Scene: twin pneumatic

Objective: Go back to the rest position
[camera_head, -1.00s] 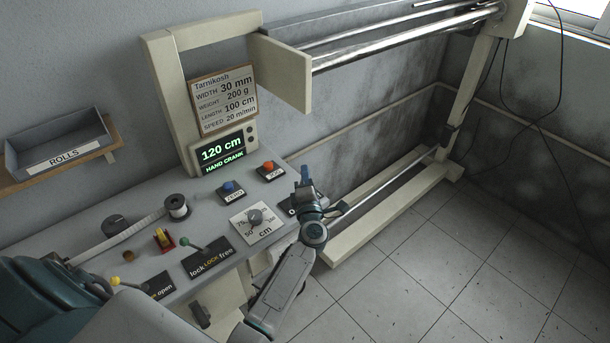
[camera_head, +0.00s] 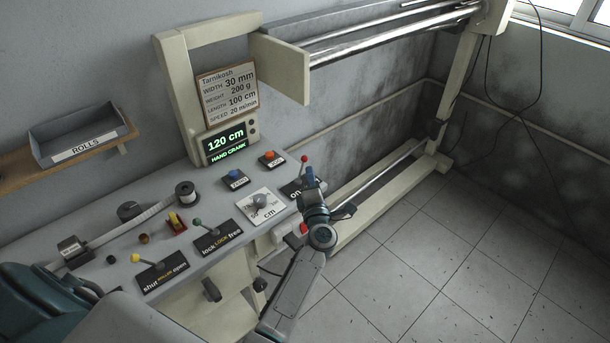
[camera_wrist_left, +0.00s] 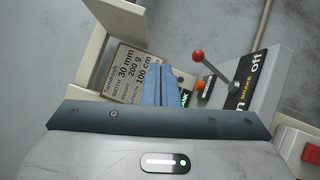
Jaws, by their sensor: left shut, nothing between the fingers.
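My left gripper (camera_head: 309,176) is at the right end of the control panel (camera_head: 105,222), with its blue fingers together and nothing between them. The shut fingers (camera_wrist_left: 165,86) also show in the left wrist view, pointing away over the panel. A brake lever with a red ball (camera_head: 304,159) stands just behind the gripper in the head view. In the left wrist view the red ball (camera_wrist_left: 198,55) is to the right of the fingers, apart from them. The gripper partly hides the brake plate in the head view. My right gripper is not in view.
The panel carries a blue button (camera_head: 234,175), an orange button (camera_head: 268,157), a dial (camera_head: 259,201), a green-knobbed lever (camera_head: 197,223) and a yellow-knobbed lever (camera_head: 136,258). A display (camera_head: 225,142) reads 120 cm. A rolls tray (camera_head: 85,139) is at left. Floor at right is clear.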

